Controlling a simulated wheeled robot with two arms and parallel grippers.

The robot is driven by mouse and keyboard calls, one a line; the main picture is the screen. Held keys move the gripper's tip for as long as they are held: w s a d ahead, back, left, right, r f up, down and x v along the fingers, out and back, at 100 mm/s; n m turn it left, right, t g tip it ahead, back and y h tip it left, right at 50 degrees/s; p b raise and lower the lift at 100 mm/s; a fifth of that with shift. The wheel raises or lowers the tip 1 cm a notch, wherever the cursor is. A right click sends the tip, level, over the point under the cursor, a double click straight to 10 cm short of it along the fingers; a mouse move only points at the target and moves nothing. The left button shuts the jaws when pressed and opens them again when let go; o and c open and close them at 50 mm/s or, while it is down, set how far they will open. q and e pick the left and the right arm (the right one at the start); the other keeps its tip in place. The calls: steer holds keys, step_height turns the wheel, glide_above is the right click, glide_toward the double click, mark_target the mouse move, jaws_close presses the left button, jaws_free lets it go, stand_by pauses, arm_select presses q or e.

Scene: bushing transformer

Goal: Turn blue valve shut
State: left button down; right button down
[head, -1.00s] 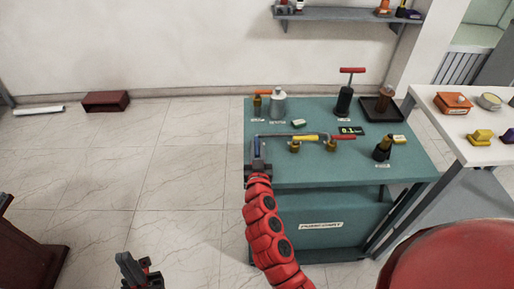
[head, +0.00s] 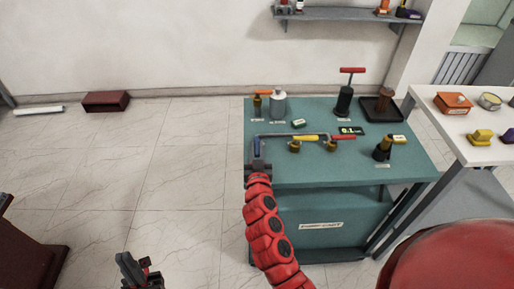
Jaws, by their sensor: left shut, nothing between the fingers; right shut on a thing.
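The blue valve handle (head: 257,147) is at the left front of the teal cart (head: 350,175), at the left end of a grey pipe. It points away from me. My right gripper (head: 258,162) is shut on the blue valve handle at the cart's front left edge; the gripper and the red arm hide the valve body. My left gripper (head: 138,268) is shut and empty, low over the floor, left of the cart and well apart from it.
A yellow handle (head: 305,138) and a red handle (head: 341,137) sit along the same pipe, close to the right. A white table (head: 450,140) adjoins at right.

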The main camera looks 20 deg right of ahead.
steer(key=shift+d+r+p, duration=0.1)
steer(key=shift+r+p, duration=0.05)
steer(key=shift+p, duration=0.25)
steer(key=n+y+p, duration=0.1)
steer(key=y+p, duration=0.1)
steer(key=p, duration=0.1)
steer(key=d+n+y+p, duration=0.1)
steer(key=y+p, duration=0.1)
steer(key=shift+r+n+t, duration=0.25)
steer(key=shift+n+t, duration=0.05)
steer(key=shift+f+p, duration=0.15)
steer(key=shift+p, duration=0.3)
steer(key=shift+f+y, duration=0.2)
steer(key=shift+y, duration=0.1)
steer(key=c, duration=0.8)
jaws_free()
steer(key=shift+s, duration=0.1)
